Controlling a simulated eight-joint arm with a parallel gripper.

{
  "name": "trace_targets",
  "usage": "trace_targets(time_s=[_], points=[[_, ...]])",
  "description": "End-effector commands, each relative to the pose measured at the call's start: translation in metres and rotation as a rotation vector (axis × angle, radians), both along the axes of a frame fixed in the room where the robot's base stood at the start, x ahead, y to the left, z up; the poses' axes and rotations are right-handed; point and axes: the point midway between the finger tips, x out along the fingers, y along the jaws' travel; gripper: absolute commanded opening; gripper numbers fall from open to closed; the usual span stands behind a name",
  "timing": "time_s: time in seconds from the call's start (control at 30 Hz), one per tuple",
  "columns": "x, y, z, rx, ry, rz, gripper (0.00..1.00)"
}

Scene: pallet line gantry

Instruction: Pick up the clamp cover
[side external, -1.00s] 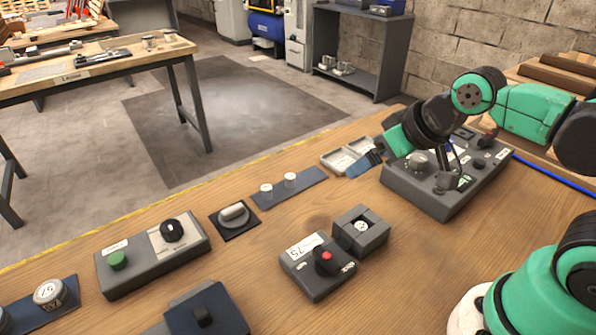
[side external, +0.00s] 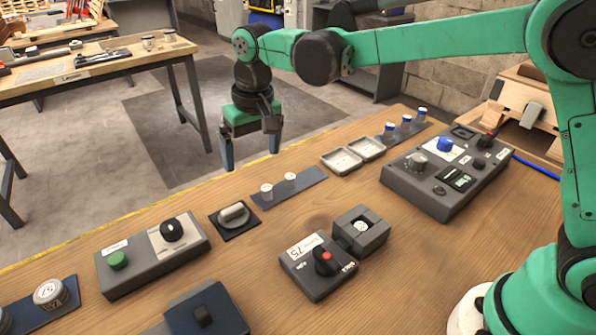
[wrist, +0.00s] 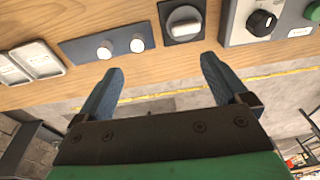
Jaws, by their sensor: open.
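My gripper (side external: 252,158) is open and empty, raised over the table's far edge in the side view. In the wrist view, its two blue fingers (wrist: 162,66) are spread with nothing between them. No part is plainly marked as the clamp cover. A dark blue block with a black knob on top (side external: 205,308) is partly cut off at the bottom edge and may be it. A grey slotted block with a white round piece inside (side external: 361,232) stands mid-table. My gripper is well away from both, and neither shows in the wrist view.
A blue strip with two white-topped pegs (side external: 289,187) and a grey-handled dial (side external: 234,214) lie nearest below my gripper. A green-button box (side external: 152,253), a red-button box (side external: 318,266), open grey trays (side external: 352,153) and a control panel (side external: 447,173) stand around. Bare wood lies between.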

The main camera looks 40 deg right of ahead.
Motion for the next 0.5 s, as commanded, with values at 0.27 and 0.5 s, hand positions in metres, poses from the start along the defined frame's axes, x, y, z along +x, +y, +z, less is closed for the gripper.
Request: trace_targets(time_s=[0.27, 0.5], points=[[0.016, 0.041, -0.047, -0.035, 0.118, 0.002, 0.94], [0.017, 0.046, -0.07, -0.041, 0.135, 0.0, 0.94]])
